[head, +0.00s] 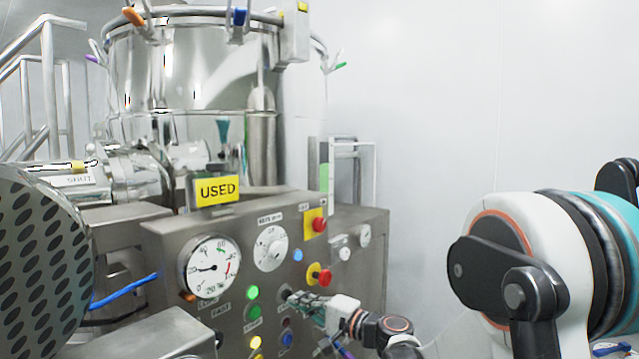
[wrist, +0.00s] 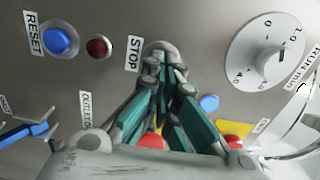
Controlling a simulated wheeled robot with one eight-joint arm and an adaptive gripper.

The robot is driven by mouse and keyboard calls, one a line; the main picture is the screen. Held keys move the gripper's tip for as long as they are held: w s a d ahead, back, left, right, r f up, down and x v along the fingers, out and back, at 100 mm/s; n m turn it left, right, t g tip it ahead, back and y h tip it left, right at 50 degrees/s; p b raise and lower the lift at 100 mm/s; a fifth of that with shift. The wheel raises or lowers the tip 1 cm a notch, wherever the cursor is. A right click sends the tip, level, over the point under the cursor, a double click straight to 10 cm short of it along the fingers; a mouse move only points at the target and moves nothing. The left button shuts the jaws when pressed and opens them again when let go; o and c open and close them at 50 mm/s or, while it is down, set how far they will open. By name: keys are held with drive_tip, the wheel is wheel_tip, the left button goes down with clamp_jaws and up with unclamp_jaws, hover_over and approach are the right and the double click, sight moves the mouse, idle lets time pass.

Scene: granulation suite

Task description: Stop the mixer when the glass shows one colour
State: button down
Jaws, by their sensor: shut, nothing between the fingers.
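The mixer is a large steel vessel (head: 190,70) behind a steel control panel (head: 150,240). My gripper (head: 296,298) is shut and empty, its fingertips at the panel face. In the wrist view, my gripper (wrist: 163,62) points at a round grey button (wrist: 158,47) beside the STOP label (wrist: 134,54); the fingers hide part of it. I cannot tell whether they touch or press it. No glass shows clearly otherwise.
Near the fingers are a blue RESET button (wrist: 61,40), a dark red lamp (wrist: 99,47), a dial (wrist: 265,52) and red knobs on yellow (head: 319,275). A gauge (head: 210,264) and lit green lamp (head: 253,292) are left. A yellow USED sign (head: 217,191) stands above.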

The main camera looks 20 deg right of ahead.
drive_tip(key=shift+x, duration=0.8)
drive_tip(key=shift+w+a, duration=0.25)
drive_tip(key=v, duration=0.7)
idle(0.6)
idle(0.8)
